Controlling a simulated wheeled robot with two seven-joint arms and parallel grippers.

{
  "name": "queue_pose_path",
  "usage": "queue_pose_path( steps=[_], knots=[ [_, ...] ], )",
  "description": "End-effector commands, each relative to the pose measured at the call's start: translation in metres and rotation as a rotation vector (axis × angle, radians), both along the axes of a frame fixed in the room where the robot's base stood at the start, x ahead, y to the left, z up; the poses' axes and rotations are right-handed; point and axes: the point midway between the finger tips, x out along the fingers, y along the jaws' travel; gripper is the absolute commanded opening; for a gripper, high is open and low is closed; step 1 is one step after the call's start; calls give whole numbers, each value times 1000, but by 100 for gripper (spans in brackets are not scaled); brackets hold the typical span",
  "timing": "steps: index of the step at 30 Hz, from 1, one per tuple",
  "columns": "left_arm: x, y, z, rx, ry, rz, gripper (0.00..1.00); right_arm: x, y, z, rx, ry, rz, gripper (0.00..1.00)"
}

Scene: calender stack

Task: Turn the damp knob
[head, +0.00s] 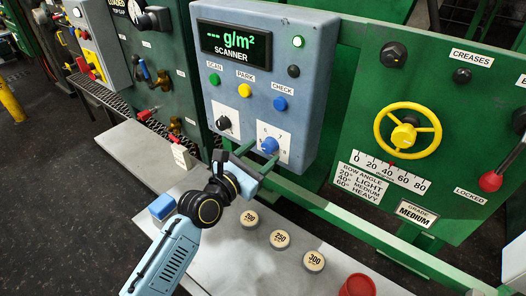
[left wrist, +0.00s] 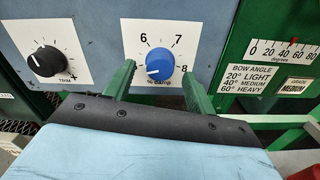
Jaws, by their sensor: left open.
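The damp knob (head: 269,146) is a round blue knob on a white numbered plate, low on the right of the blue-grey scanner box. It also shows in the left wrist view (left wrist: 160,65), with a pale pointer mark towards its left and the numbers 6, 7 and 8 around it. My left gripper (head: 258,158) is open, with its two green fingers (left wrist: 159,80) apart just below and to either side of the knob. I cannot tell whether they touch it. The lower part of the label is partly hidden. My right gripper is out of view.
A black trim knob (head: 224,123) sits left of the damp knob. Green, yellow and blue buttons and the display (head: 234,42) are above. Round weights marked 200, 250 and 300 (head: 314,261) lie on the grey ledge below. A yellow handwheel (head: 407,131) is at the right.

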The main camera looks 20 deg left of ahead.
Motion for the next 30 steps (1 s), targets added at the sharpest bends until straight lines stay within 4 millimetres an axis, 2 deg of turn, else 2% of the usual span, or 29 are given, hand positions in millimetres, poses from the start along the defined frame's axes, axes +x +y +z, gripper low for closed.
queue_pose_path(
  steps=[5, 14, 17, 24, 25, 30],
  knots=[
    [13, -5, 0, 0, 0, 0, 55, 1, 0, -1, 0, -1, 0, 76],
    [15, -6, 0, 0, 0, 0, 55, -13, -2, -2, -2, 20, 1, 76],
    [15, -6, 0, 0, 0, 0, 45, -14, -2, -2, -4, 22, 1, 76],
    [15, -5, 0, 0, 0, 0, 14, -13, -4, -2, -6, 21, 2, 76],
    [15, -5, 0, 0, 0, 0, 11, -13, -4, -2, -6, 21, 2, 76],
    [15, -5, 0, 9, -2, 1, 11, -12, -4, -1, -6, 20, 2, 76]
  ],
)
